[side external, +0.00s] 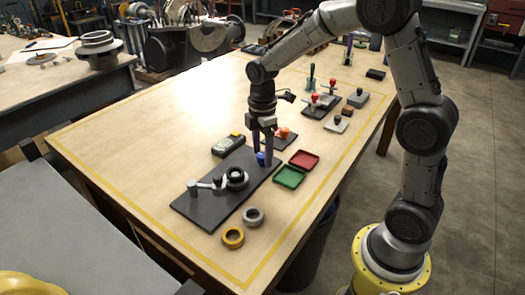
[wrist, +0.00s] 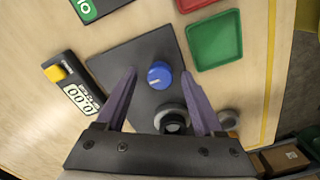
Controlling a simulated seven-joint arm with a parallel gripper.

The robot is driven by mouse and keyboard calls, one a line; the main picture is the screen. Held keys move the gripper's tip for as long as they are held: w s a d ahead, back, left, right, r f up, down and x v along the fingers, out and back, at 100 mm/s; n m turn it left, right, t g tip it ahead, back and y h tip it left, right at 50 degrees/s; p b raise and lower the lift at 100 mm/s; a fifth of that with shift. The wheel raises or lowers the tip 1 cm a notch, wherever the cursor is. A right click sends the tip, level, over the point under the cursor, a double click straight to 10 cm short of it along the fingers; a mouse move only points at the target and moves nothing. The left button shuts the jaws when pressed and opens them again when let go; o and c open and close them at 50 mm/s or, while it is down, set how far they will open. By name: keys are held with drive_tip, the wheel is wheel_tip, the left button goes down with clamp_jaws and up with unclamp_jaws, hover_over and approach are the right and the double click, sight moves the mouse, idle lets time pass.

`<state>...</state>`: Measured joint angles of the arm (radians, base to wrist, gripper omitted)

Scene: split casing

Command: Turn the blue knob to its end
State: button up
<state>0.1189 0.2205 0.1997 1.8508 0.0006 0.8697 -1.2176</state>
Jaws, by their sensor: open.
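The blue knob (wrist: 159,75) sits on the dark plate (wrist: 108,68) and has a white mark on its top face. In the side view the blue knob (side external: 261,158) is at the far end of the plate (side external: 205,207), partly hidden by a finger. My gripper (wrist: 160,72) is open, pointing down, with one purple finger on each side of the knob. A visible gap lies between each finger and the knob in the wrist view. In the side view my gripper (side external: 262,150) is low over the plate; whether the fingertips touch it I cannot tell.
A round black fitting (side external: 236,178) and a grey lever (side external: 206,186) share the plate. A green tray (side external: 289,177) and a red tray (side external: 304,160) lie to the right, and a meter (side external: 229,145) to the left.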

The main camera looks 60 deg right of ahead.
drive_tip(key=shift+f, duration=0.1)
clamp_jaws()
idle(0.3)
drive_tip(key=shift+m, duration=0.5)
drive_tip(key=m, duration=0.4)
drive_tip(key=shift+m, duration=0.4)
drive_tip(key=m, duration=1.2)
drive_tip(key=shift+m, duration=0.3)
drive_tip(key=m, duration=0.6)
